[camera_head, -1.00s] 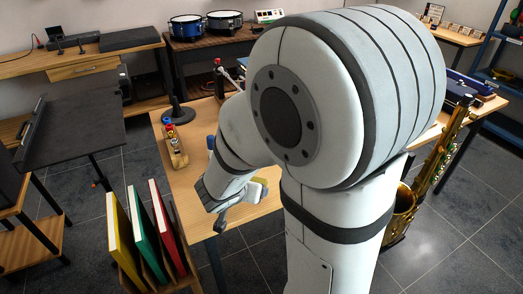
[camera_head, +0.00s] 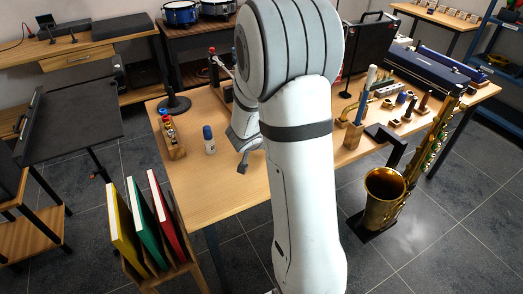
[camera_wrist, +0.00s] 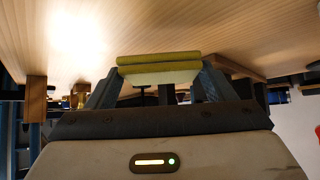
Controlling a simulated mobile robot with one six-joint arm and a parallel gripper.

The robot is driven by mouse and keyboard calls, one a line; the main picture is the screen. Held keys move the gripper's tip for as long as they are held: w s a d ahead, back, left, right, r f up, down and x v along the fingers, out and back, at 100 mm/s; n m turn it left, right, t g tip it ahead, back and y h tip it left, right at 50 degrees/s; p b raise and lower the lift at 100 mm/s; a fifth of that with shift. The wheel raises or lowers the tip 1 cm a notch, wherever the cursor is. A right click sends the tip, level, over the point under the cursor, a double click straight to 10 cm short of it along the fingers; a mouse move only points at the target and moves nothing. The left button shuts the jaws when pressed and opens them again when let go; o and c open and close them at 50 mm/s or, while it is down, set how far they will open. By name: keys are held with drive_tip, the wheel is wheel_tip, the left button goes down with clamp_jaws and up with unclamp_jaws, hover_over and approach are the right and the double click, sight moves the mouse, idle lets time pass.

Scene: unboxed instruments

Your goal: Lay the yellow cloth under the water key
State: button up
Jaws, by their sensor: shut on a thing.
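My gripper (camera_wrist: 158,80) is shut on the yellow cloth (camera_wrist: 158,60), which looks like a folded strip with a paler face below, held between the fingers. In the head view my gripper (camera_head: 243,158) is over the wooden table (camera_head: 215,190), partly behind my arm, and the cloth is hidden there. In the wrist view the table surface (camera_wrist: 230,25) fills the top of the picture, close to the cloth. I cannot make out the water key; a small brass-coloured piece (camera_head: 346,110) shows on the table to the right of my arm.
A white bottle with blue cap (camera_head: 209,140) stands left of my gripper, near a wooden rack of small bottles (camera_head: 171,135). Wooden stands with mouthpieces (camera_head: 405,115) are on the right. A saxophone (camera_head: 390,190) stands at the table's front right. The table's front left is clear.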

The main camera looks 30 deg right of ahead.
drive_tip(key=shift+f+b, duration=0.55)
drive_tip(key=shift+f, duration=1)
drive_tip(key=shift+a, duration=0.1)
drive_tip(key=shift+f, duration=0.1)
drive_tip(key=o, duration=1)
